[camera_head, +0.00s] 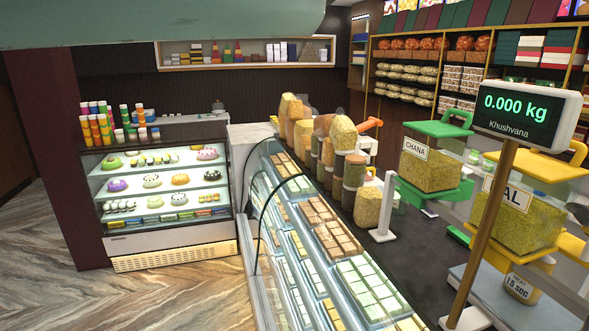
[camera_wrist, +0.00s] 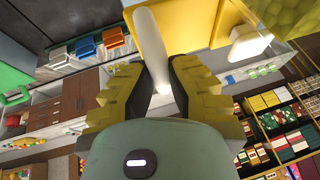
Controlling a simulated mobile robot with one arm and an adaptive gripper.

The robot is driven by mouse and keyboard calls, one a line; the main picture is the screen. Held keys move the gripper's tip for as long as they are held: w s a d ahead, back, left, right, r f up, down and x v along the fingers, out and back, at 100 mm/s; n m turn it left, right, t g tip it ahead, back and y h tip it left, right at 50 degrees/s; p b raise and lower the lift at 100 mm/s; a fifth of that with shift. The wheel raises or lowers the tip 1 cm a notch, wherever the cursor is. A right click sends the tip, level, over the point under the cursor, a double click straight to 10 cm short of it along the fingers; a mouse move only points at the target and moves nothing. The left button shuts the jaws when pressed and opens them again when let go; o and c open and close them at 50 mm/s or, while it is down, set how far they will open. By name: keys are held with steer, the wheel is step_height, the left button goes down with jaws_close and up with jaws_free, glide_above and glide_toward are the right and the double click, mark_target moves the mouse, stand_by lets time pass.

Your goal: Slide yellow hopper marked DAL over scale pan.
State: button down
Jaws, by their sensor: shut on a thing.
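The yellow hopper marked DAL (camera_head: 518,222) is at the right in the head view, filled with yellow dal, partly hidden by the display pole. Its yellow lower spout (camera_head: 523,287) carries a "1.5 sec" delay label. The grey scale pan (camera_head: 484,290) lies low beneath, left of and around the spout; whether the spout is centred over it I cannot tell. In the wrist view my gripper (camera_wrist: 161,88) is shut on a pale rod (camera_wrist: 149,42). The rod runs up to a yellow panel (camera_wrist: 190,20), seemingly part of the hopper. My gripper is not visible in the head view.
A green hopper marked CHANA (camera_head: 430,172) stands left of the DAL hopper. The weight display (camera_head: 527,112) reads 0.000 kg, on a brown pole (camera_head: 487,225). Filled jars (camera_head: 353,172) and a glass sweets case (camera_head: 325,235) stand further left. The dark counter (camera_head: 415,262) has bare room between.

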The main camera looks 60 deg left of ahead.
steer(key=shift+f, duration=0.15)
steer(key=shift+d, duration=0.15)
steer(key=c, duration=1.3)
jaws_free()
steer(key=o, duration=0.4)
